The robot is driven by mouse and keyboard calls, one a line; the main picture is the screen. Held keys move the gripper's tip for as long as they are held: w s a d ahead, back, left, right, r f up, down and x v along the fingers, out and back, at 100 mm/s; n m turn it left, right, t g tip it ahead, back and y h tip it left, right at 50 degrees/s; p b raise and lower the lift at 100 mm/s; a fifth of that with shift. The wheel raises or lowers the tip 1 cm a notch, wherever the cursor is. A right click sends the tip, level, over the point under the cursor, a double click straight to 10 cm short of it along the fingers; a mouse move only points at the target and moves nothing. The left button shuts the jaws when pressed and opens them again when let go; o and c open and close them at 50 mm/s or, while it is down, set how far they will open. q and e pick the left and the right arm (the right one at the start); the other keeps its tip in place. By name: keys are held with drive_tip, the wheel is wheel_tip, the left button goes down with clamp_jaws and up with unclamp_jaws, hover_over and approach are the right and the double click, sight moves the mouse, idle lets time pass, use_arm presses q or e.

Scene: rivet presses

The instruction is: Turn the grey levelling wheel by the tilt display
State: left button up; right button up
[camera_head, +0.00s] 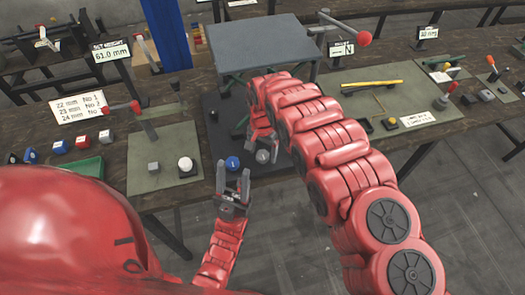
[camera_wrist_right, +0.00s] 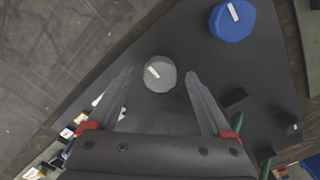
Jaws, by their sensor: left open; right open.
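The grey wheel (camera_head: 263,156), with a white mark on top, sits on a dark base plate at the front of the workbench. In the right wrist view the grey wheel (camera_wrist_right: 160,76) lies between my right gripper's fingertips (camera_wrist_right: 159,87), with gaps on both sides. In the head view my right gripper (camera_head: 262,146) is open at this wheel and partly hides it. A blue wheel (camera_head: 232,163) stands to its left; it also shows in the wrist view (camera_wrist_right: 233,21). My left gripper (camera_head: 233,180) is open and empty, in front of the blue wheel. I cannot tell which sign is the tilt display.
A grey raised platform (camera_head: 262,48) stands behind the wheels. A "SET HEIGHT 61.0 mm" display (camera_head: 112,50) is at the left. A small sign (camera_head: 341,48) stands right of the platform, beside a red-knobbed lever (camera_head: 364,39). A green mat (camera_head: 165,150) lies left of the base plate.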

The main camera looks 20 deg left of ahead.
drive_tip(key=shift+f, duration=0.3)
clamp_jaws()
idle(0.4)
drive_tip(key=shift+f, duration=0.1)
